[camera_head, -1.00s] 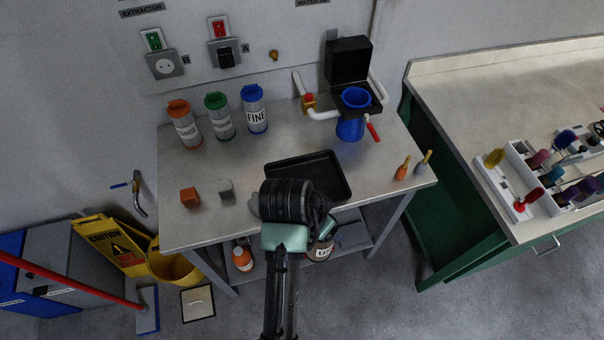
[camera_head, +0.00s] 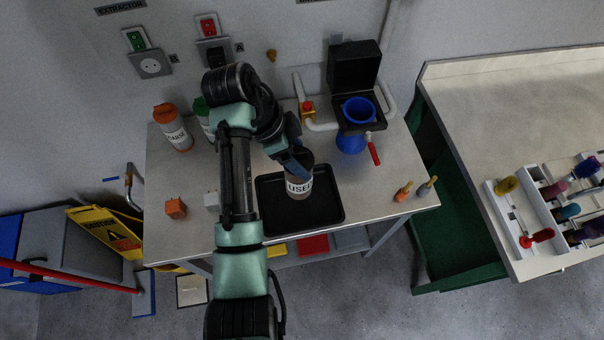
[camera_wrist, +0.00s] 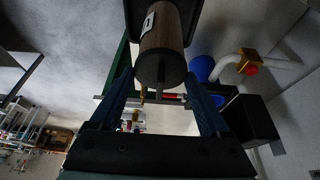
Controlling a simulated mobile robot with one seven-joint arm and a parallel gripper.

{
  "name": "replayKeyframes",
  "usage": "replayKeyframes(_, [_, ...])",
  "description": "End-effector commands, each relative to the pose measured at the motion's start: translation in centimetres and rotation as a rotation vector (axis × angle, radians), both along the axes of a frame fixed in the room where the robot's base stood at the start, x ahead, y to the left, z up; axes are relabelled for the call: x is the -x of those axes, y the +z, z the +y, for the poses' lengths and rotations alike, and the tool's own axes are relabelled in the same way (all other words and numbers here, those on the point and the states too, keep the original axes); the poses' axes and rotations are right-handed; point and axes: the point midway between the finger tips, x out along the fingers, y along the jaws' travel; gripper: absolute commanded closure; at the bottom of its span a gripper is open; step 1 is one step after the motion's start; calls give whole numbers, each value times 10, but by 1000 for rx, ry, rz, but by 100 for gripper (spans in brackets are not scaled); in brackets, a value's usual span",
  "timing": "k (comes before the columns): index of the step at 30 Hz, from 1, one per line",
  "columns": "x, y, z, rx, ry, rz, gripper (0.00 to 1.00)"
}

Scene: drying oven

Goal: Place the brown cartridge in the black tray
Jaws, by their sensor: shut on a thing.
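The brown cartridge (camera_head: 299,186) carries a white "USED" label and stands roughly upright over the black tray (camera_head: 312,220). I cannot tell whether its base touches the tray. My gripper (camera_head: 291,153) is shut on the cartridge near its upper end. In the wrist view the cartridge (camera_wrist: 166,38) shows its brown side and dark end cap between the tips of my gripper (camera_wrist: 160,82). The tray is otherwise empty where it shows, and its far edge is partly behind my gripper and the cartridge.
An orange block (camera_head: 176,208) and a grey block (camera_head: 212,200) sit left of the tray. A blue funnel device (camera_head: 351,143) with a black box stands behind right. Two small plugs (camera_head: 403,191) lie at the right edge. Labelled canisters (camera_head: 173,128) stand at the back left, partly hidden by my arm.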

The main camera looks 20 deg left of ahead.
Motion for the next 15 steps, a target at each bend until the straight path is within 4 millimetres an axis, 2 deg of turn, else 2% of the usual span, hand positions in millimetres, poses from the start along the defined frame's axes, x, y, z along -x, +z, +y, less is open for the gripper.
replayKeyframes(3, [1, -20, 0, 1, 1, 3, 100])
replayKeyframes(15, [0, -67, 0, 0, 2, 1, 100])
